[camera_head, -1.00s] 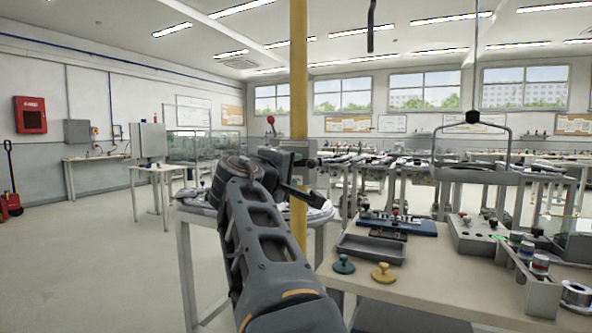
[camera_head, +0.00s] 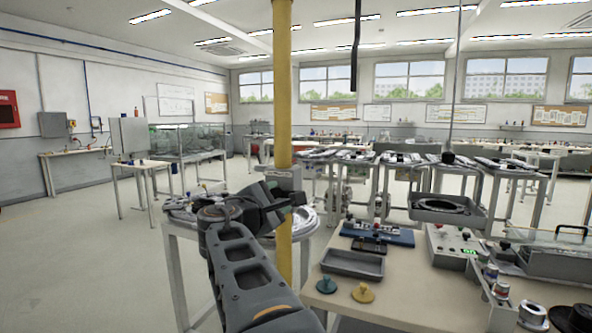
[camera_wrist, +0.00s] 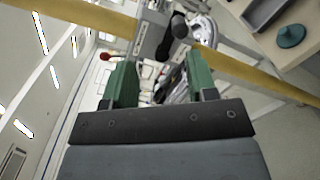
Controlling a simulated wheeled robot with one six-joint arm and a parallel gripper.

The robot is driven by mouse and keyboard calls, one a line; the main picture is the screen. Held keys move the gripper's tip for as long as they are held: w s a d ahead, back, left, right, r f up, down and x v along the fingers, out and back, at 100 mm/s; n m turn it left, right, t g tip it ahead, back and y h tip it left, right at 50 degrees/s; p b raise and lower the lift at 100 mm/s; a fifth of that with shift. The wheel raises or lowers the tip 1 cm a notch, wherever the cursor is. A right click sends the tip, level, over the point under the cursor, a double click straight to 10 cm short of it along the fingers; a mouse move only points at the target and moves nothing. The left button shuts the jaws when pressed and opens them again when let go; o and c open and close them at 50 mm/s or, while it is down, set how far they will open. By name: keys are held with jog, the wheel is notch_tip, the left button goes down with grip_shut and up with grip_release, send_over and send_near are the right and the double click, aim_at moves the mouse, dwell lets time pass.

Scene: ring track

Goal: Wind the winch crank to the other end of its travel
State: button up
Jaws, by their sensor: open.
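The grey winch (camera_head: 283,177) is mounted on a yellow post (camera_head: 283,90), partly hidden by my gripper in the head view. In the wrist view, the winch body (camera_wrist: 150,38) stands beyond my fingers, with a dark round-ended part (camera_wrist: 180,27) on it and a red knob (camera_wrist: 104,57) at its left. I cannot tell for sure which of these is the crank handle. My gripper (camera_head: 292,197) is close to the winch and post. In the wrist view its green-padded fingers (camera_wrist: 160,76) are apart, with nothing clearly held between them.
A grey tray (camera_head: 447,210) hangs on a cable at the right. The bench (camera_head: 400,300) at front right bears a shallow tray (camera_head: 352,263), a teal knob (camera_head: 325,285), a yellow knob (camera_head: 362,293) and a control box (camera_head: 455,245). Open floor (camera_head: 80,270) lies left.

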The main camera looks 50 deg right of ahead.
aim_at(284, 196)
notch_tip(284, 196, down, 4)
jog(key=n, duration=0.8)
jog(key=shift+n+t, duration=0.3)
jog(key=shift+n, duration=0.5)
jog(key=x, duration=1.3)
jog(key=shift+w+d, duration=0.15)
jog(key=shift+d, duration=0.15)
grip_shut()
